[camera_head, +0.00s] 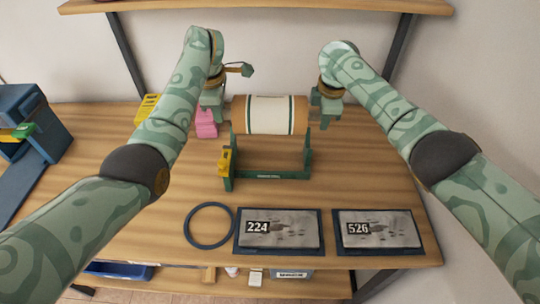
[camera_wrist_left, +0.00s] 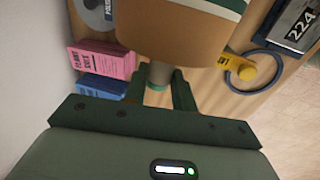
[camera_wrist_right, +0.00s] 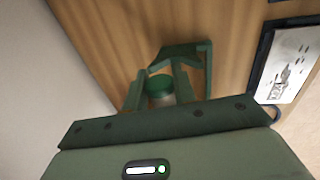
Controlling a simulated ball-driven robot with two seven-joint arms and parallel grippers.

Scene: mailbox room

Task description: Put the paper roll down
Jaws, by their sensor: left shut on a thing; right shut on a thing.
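The paper roll (camera_head: 268,115) is a white sheet with dark green stripes on a wider tan core, lying level between my two grippers. My left gripper (camera_head: 213,103) is shut on the rod end at the roll's left side; the left wrist view shows the fingers (camera_wrist_left: 158,88) around it under the tan roll (camera_wrist_left: 180,35). My right gripper (camera_head: 327,104) is shut on the right rod end, whose green round tip (camera_wrist_right: 160,86) shows between the fingers. A green stand (camera_head: 268,174) with two uprights is just below and in front of the roll. I cannot tell whether they touch.
A yellow piece (camera_head: 225,161) is on the stand's left upright. A dark ring (camera_head: 210,224) and plaques 224 (camera_head: 279,244) and 526 (camera_head: 380,241) lie at the table front. The table (camera_head: 350,170) is clear right of the stand.

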